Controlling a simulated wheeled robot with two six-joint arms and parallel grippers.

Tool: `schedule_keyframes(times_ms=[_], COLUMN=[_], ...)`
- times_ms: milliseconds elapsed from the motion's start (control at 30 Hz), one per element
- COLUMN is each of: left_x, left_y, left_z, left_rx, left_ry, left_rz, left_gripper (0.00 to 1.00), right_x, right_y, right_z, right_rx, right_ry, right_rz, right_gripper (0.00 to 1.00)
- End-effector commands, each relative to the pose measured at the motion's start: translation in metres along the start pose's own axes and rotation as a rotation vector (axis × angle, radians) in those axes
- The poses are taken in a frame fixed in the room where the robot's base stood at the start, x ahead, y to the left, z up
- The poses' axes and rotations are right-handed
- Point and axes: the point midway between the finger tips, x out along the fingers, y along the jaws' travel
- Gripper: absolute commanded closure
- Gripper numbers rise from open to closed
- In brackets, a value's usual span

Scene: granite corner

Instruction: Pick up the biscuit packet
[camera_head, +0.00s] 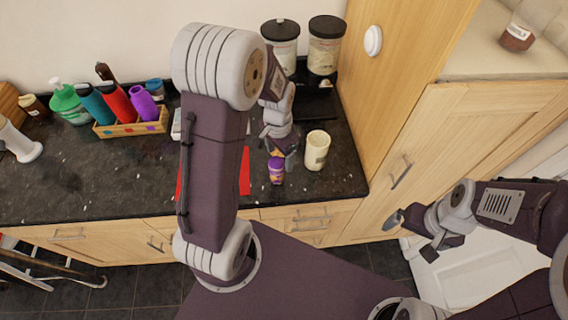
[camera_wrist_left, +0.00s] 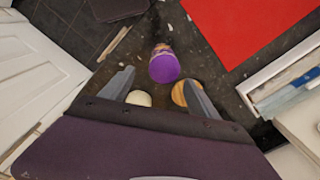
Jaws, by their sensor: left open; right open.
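A small purple cylinder with a yellowish-orange band (camera_head: 276,170), which looks like the biscuit packet, stands on the dark granite counter towards its front edge. In the left wrist view its round purple end (camera_wrist_left: 163,67) faces the camera, just ahead of the fingertips. My left gripper (camera_head: 281,146) is open and empty above and behind the packet, partly hidden by its own links. In the wrist view its two grey fingers (camera_wrist_left: 158,80) are spread apart. My right gripper (camera_head: 411,238) is open and empty, off to the right in front of the cupboards.
A cream jar (camera_head: 317,150) stands just right of the packet. A red mat (camera_head: 245,172) lies to its left, mostly behind my left arm. Two dark-lidded canisters (camera_head: 325,46) stand at the back. A crate of coloured bottles (camera_head: 133,128) is on the left. A tall wooden cupboard bounds the right.

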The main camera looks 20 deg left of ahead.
Motion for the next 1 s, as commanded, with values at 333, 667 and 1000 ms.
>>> schedule_keyframes(times_ms=[333, 667, 1000], left_x=[0.008, 0.046, 0.089], left_y=[-0.004, -0.003, -0.004], left_z=[0.010, 0.012, 0.017], left_rx=[-0.028, -0.027, -0.028], left_ry=[-0.036, -0.037, -0.039], left_rz=[0.021, 0.021, 0.023], left_gripper=[0.30, 0.30, 0.30], right_x=[-0.006, -0.011, -0.022], right_y=[0.000, 0.000, 0.000], right_z=[-0.001, -0.001, -0.002], right_rx=[0.000, 0.000, 0.000], right_ry=[0.000, 0.000, 0.000], right_rz=[0.000, 0.000, 0.000], right_gripper=[0.02, 0.02, 0.02])
